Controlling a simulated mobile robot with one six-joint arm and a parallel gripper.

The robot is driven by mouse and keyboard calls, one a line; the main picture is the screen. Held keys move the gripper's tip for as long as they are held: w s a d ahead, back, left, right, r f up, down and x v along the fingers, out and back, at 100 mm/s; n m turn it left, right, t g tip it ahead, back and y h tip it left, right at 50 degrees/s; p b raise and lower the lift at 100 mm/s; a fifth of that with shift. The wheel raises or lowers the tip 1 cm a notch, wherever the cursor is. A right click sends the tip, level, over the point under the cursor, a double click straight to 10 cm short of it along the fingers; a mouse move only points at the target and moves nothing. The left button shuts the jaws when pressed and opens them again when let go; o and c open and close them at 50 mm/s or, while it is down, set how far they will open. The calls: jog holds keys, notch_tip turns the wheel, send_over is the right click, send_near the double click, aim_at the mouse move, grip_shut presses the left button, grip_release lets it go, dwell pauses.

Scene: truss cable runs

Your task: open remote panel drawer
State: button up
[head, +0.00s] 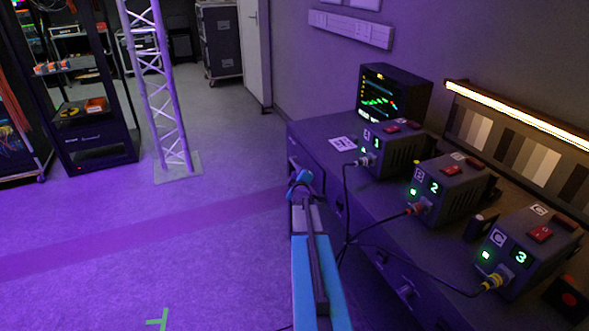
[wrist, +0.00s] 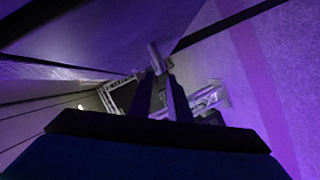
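The long dark desk (head: 325,130) runs along the right wall, with drawers in its front. My gripper (head: 300,181) is at the front of the desk's far-end drawer. In the wrist view, two dark fingers (wrist: 160,75) reach forward with a gap between them. A pale bar handle (wrist: 154,55) lies at the fingertips, in line with the gap. I cannot tell whether the fingers press on it.
Numbered power boxes 1 (head: 392,153), 2 (head: 452,190) and 3 (head: 525,255) stand on the desk. Their cables hang over its front edge near my arm. A monitor (head: 392,95) stands behind. A truss tower (head: 158,90) and rack (head: 95,120) stand left; the floor between is clear.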

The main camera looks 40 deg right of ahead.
jog(key=shift+x, duration=3.1)
